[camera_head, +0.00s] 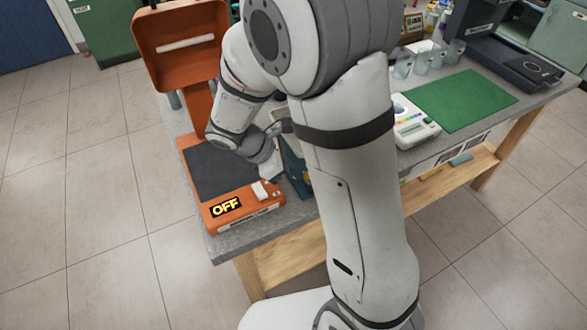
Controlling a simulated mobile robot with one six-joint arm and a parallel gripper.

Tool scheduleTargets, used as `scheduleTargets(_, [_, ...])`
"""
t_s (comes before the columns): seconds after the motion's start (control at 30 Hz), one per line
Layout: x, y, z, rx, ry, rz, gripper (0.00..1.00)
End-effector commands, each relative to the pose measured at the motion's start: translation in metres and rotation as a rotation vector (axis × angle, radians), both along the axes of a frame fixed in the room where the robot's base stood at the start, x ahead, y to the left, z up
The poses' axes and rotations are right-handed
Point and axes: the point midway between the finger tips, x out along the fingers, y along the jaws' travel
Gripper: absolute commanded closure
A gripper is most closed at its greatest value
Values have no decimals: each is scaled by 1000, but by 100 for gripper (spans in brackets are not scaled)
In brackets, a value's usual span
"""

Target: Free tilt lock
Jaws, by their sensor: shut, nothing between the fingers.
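An orange lamp-like machine stands on the near left corner of the bench. Its tilted head (186,72) holds a pale tube and sits on an orange post (197,106). Its base (232,209) has a dark top plate, a lit "OFF" display (227,207) and a white rocker-like part (260,190). I cannot make out which part is the tilt lock. My gripper (268,160) is low over the base's right side, near a dark teal object (295,170).
The grey bench (463,117) holds a green mat (460,101), a white keypad device (413,122), clear cups (403,63) and a black machine (512,58). A lower wooden shelf (448,182) runs beneath. The tiled floor at left is clear.

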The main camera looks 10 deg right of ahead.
Motion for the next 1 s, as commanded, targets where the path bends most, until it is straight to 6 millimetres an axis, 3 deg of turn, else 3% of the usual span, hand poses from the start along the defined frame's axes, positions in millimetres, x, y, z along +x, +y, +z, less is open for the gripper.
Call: scheduleTargets(1.0, [-15,8,0,0,1,-1,100])
